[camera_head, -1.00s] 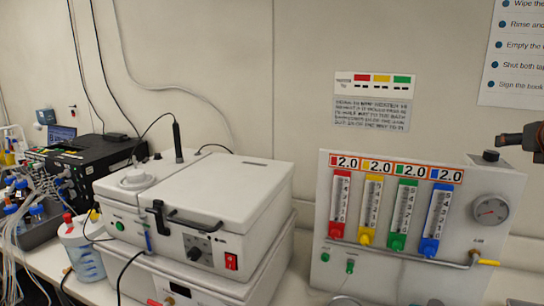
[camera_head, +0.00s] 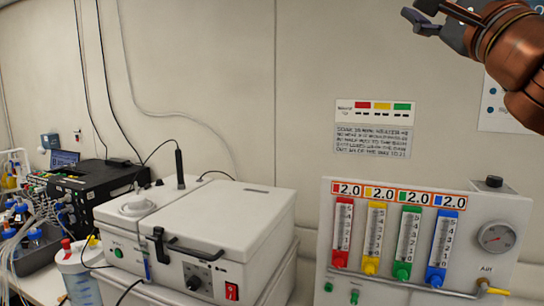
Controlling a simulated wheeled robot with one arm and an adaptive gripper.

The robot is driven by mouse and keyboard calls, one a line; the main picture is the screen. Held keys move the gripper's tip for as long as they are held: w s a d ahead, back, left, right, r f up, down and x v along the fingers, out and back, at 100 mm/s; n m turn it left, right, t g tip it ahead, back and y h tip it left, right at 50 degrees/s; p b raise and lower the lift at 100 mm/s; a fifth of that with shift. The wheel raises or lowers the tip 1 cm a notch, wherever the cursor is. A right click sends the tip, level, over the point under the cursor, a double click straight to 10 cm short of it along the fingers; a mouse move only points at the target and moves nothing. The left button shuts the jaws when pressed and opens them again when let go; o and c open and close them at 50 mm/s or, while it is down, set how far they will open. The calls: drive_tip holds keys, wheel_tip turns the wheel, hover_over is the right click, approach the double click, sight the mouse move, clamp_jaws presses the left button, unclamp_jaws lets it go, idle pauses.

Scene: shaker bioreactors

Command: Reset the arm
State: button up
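My gripper (camera_head: 432,18) is at the top right of the head view, on the end of my copper-coloured arm. Its dark fingers point left, high in front of the wall, above the flowmeter panel and apart from it. Two finger parts show with a gap between them, and nothing is seen held. The top of the gripper reaches the frame edge.
A white shaker box (camera_head: 215,225) with a closed lid stands on the bench at the centre. A panel (camera_head: 490,240) with several coloured flowmeters and a gauge stands at the right. A black instrument (camera_head: 105,185) and tubing are at the left.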

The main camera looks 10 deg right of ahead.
drive_tip(key=w+a+f+n+g+y, duration=0.1)
drive_tip(key=a+f+n+g+y, duration=0.3)
drive_tip(key=a+f+n, duration=0.4)
drive_tip(key=w+a+f+n+g+y, duration=0.1)
drive_tip(key=a+f+n+g+y, duration=0.35)
drive_tip(key=a, duration=0.55)
drive_tip(key=a+f+n+g+h, duration=0.1)
drive_tip(key=a+f+n+g, duration=0.15)
drive_tip(key=f, duration=0.85)
drive_tip(key=a+f+n+g+h, duration=0.2)
drive_tip(key=a+f+g, duration=0.1)
drive_tip(key=f, duration=0.9)
drive_tip(key=s+d+f+n+g+h, duration=0.15)
drive_tip(key=s+f+g, duration=0.25)
drive_tip(key=f, duration=0.8)
drive_tip(key=s+d+f+g+h, duration=0.3)
drive_tip(key=s+d+f, duration=0.3)
drive_tip(key=s+f, duration=0.2)
drive_tip(key=s+d+f+g+h+b, duration=0.1)
drive_tip(key=s+d+f+g+h, duration=0.2)
drive_tip(key=s+d+f+g, duration=0.2)
drive_tip(key=s+d+f, duration=0.2)
drive_tip(key=s+f, duration=0.2)
drive_tip(key=f, duration=0.1)
drive_tip(key=shift+s+g, duration=0.25)
drive_tip(key=shift+g, duration=0.15)
